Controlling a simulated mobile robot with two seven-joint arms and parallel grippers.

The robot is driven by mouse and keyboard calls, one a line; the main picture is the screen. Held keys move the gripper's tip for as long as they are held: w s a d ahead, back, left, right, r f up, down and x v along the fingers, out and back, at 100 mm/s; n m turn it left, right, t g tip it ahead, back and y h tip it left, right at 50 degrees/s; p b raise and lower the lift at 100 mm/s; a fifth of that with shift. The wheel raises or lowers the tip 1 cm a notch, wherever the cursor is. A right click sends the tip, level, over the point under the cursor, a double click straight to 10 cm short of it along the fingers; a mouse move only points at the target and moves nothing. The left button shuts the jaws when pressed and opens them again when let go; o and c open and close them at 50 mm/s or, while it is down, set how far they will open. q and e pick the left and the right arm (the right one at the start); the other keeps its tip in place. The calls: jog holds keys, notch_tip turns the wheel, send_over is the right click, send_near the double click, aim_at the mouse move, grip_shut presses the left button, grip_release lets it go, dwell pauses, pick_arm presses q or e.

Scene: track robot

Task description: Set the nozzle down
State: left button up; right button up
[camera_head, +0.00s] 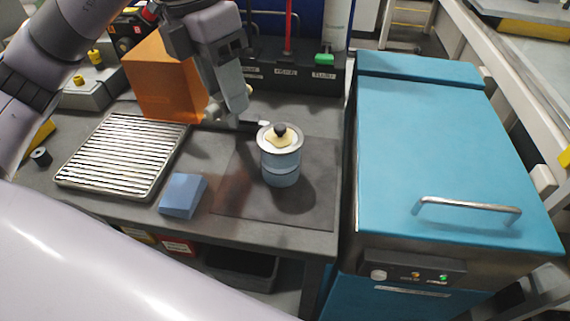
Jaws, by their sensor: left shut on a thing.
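A blue-grey cylinder (281,168) with a wide silver flange, a cream centre and a dark knob on top appears to be the nozzle. It is upright over the dark mat (322,205), with a shadow close by its foot. I cannot tell whether its foot touches the mat. My left gripper (256,124) comes down from the upper left and is at the cylinder's upper left edge. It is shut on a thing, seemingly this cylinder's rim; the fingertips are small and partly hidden. My right gripper is out of view.
A slatted metal tray (124,155) and a blue block (183,195) lie left of the mat. An orange box (164,78) stands behind the tray. A labelled black rack (300,72) is at the back. A blue lidded machine (430,150) stands at the right.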

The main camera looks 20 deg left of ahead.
pick_arm(q)
jog(key=shift+f+n, duration=0.3)
jog(key=b, duration=0.2)
send_over(246, 195)
jog(key=f, duration=1.4)
jog(key=shift+s+a, duration=0.1)
jog(key=shift+a, duration=0.2)
jog(key=shift+f, duration=2.6)
jog(key=shift+f+b, duration=0.2)
jog(key=shift+b, duration=0.15)
jog(key=o, duration=1.2)
